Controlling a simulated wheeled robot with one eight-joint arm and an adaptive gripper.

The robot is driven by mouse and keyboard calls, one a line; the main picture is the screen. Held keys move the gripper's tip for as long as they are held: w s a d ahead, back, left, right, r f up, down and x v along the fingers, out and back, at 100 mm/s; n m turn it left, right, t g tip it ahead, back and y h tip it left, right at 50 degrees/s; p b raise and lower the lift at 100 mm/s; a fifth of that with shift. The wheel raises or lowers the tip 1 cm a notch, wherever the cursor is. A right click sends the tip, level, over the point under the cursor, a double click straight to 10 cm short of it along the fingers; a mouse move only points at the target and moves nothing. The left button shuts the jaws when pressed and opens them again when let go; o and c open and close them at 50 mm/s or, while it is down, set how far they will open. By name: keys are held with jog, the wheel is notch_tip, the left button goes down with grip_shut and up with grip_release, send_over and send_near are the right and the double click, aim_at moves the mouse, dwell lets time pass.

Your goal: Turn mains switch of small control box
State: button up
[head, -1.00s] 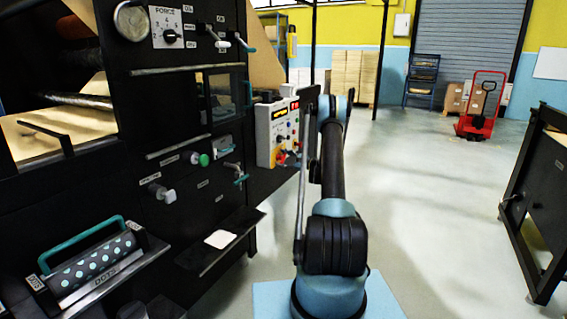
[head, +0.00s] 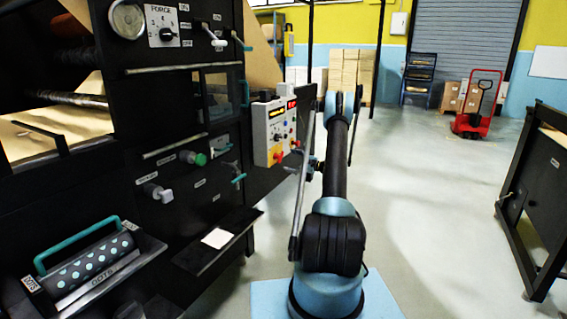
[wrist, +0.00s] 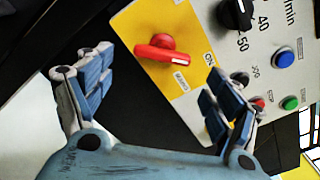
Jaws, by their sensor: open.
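The small control box (head: 274,132) is a pale panel on the side of the black machine in the head view. Its mains switch is a red handle (wrist: 165,54) on a yellow plate (wrist: 182,20), beside an ON label, in the wrist view. The handle lies nearly level there, tilted slightly down to the right. My gripper (wrist: 158,64) is open, its blue-grey fingers spread on either side of the switch, with nothing held. No contact with the handle shows. In the head view my gripper is small and partly hidden by my arm, just right of the box.
The panel also carries a black dial (wrist: 236,14), a blue button (wrist: 284,58), a green button (wrist: 290,103) and a small red button. A black shelf (head: 218,245) juts from the machine below. Open floor (head: 430,210) lies to the right.

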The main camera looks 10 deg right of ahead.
jog(key=shift+v, duration=2.6)
jog(key=s+a+r+n+g+h, duration=0.2)
jog(key=s+a+r+n, duration=0.1)
jog(key=s+a+r, duration=0.45)
jog(key=s+a+r+n+g+h, duration=0.25)
jog(key=s+a+r, duration=0.25)
jog(key=s+r, duration=0.45)
jog(key=s+a+r+n+g+h, duration=0.1)
jog(key=s+a+r+n+h, duration=0.1)
jog(key=s, duration=0.8)
jog(key=s+a+r+n+g+h, duration=0.1)
jog(key=s+r+n+g+h, duration=0.15)
jog(key=s, duration=0.65)
jog(key=s+d+f+n+h, duration=0.2)
jog(key=s+f, duration=0.2)
jog(key=s, duration=0.6)
jog(key=s+d+f+n+h, duration=0.1)
jog(key=s+d+f+n, duration=0.1)
jog(key=s, duration=0.7)
jog(key=s+d+f+n+h, duration=0.2)
jog(key=s+f, duration=0.3)
jog(key=s, duration=0.5)
jog(key=shift+s+f+n+h, duration=0.3)
jog(key=shift+s, duration=0.05)
